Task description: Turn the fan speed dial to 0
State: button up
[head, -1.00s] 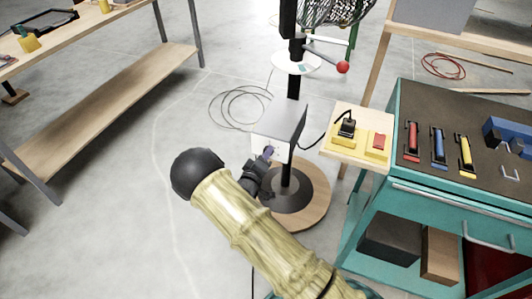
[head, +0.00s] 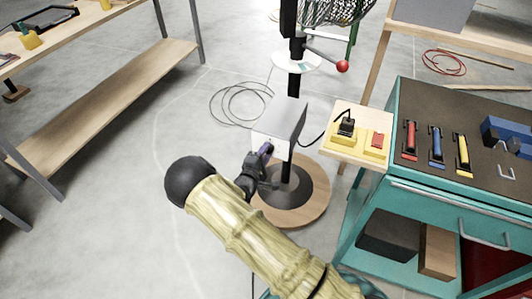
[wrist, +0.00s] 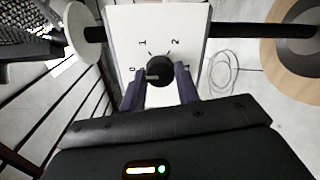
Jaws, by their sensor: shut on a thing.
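The fan speed dial (wrist: 161,69) is a round black knob on the white front plate (wrist: 120,22) of a control box, with marks reading 0, 1, 2 and one partly hidden at the right. A light mark on the knob lies on its left side, toward the 0. My gripper (wrist: 160,74) has its two purple fingers on either side of the knob and is shut on it. In the head view, my gripper (head: 266,150) is at the front of the grey control box (head: 285,113); there the dial is hidden.
The box sits on the black pole (head: 293,85) of a caged fan (head: 335,10) with a round wooden base (head: 312,208). A teal tool cart (head: 450,180) stands close at the right. A wooden bench (head: 110,95) stands at the left.

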jog(key=shift+s+a+f, duration=0.1)
jog(key=shift+f, duration=0.05)
jog(key=o, duration=1)
jog(key=shift+c, duration=0.2)
jog(key=v, duration=1.7)
jog(key=shift+s, duration=0.2)
